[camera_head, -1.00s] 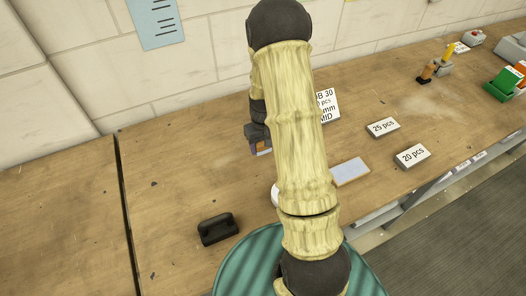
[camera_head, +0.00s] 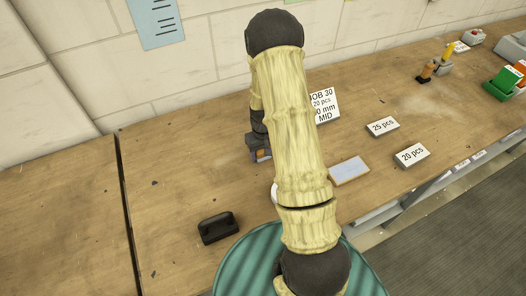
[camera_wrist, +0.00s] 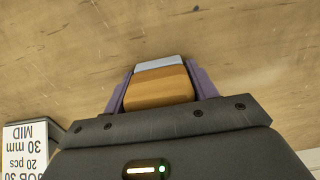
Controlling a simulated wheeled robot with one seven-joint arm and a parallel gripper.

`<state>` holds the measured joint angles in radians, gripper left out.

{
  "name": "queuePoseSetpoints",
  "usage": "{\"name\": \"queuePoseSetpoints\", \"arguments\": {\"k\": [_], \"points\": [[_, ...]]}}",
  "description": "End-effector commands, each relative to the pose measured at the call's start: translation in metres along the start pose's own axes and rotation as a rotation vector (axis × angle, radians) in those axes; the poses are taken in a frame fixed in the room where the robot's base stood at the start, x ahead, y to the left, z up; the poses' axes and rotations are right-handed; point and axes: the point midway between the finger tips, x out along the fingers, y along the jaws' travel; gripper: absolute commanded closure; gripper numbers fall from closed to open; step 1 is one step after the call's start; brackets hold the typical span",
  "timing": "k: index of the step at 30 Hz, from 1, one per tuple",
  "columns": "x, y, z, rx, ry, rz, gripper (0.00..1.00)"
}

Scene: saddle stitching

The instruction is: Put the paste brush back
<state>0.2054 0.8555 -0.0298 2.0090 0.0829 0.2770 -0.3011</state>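The paste brush shows in the wrist view as a wooden block (camera_wrist: 158,88) with a pale grey-blue end (camera_wrist: 159,64). It sits between the purple fingers of my gripper (camera_wrist: 160,85), which appear closed against its sides. In the head view my gripper (camera_head: 261,155) is low over the bench, left of the job card, with a bit of orange-brown showing at it. My arm hides much of this area. The edge of a white round thing (camera_head: 274,194) shows beside my arm; the rest is hidden.
The job card (camera_head: 325,105) stands right of my gripper. A pale blue pad (camera_head: 349,171) and cards "25 pcs" (camera_head: 382,127) and "20 pcs" (camera_head: 412,155) lie farther right. A black handled block (camera_head: 217,228) is at front left. The bench (camera_head: 185,165) is clear at left.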

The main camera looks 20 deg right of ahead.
Motion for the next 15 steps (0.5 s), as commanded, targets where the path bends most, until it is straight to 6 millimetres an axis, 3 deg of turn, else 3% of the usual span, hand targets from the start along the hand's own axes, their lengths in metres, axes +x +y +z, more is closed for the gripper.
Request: {"name": "queuePoseSetpoints", "arguments": {"k": [3,15], "points": [[-0.0001,0.0000,0.0001,0.000,0.000,0.000,0.24],[-0.0057,0.0000,-0.0003,0.000,0.001,0.000,0.24]]}}
